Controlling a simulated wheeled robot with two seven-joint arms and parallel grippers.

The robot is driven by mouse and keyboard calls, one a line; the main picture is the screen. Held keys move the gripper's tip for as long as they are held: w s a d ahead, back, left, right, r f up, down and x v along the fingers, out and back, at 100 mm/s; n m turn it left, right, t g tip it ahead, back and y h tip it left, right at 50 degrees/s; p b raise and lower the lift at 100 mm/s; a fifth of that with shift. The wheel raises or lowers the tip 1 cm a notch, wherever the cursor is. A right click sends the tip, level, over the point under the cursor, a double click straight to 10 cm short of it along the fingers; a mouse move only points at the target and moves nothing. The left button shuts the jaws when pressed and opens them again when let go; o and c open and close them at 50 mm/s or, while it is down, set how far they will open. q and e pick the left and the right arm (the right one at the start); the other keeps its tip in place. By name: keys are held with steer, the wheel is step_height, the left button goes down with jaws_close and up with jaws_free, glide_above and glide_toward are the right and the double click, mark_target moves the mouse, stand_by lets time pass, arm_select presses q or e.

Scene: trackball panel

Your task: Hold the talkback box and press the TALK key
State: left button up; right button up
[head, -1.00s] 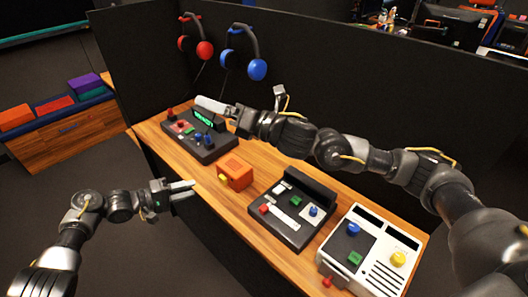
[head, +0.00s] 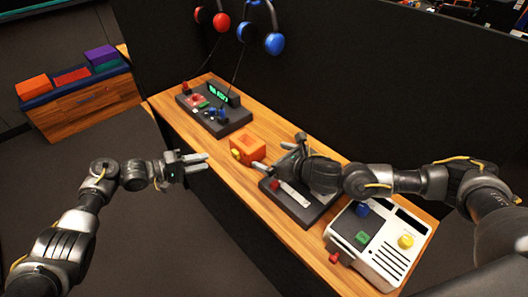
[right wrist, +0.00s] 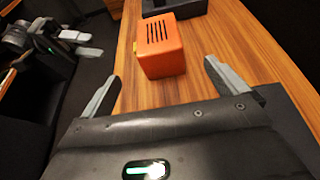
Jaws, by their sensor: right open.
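The talkback box (head: 250,147) is a small orange box standing on the wooden desk in the head view. A yellow key (head: 236,154) sticks out of its left-facing side. The right wrist view shows the orange box (right wrist: 163,50) with dark slots, just beyond and between my right fingertips. My right gripper (head: 279,151) is open and empty, beside the box on its right, apart from it. My left gripper (head: 196,162) is open and empty, left of the box, past the desk's front edge. It also shows in the right wrist view (right wrist: 86,44).
A dark panel (head: 222,120) with a green display stands behind the box. Another dark panel (head: 300,208) lies under my right arm. A white panel (head: 385,255) with coloured buttons is at the desk's near end. Red and blue headphones (head: 265,30) hang on the black partition.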

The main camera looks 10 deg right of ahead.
mark_target(258, 150)
steer(key=x, duration=0.9)
steer(key=shift+w+a, duration=0.15)
steer(key=shift+w, duration=0.05)
steer(key=c, duration=1.1)
arm_select(q)
jaws_close()
arm_select(e)
steer(key=shift+c, duration=0.2)
stand_by(0.5)
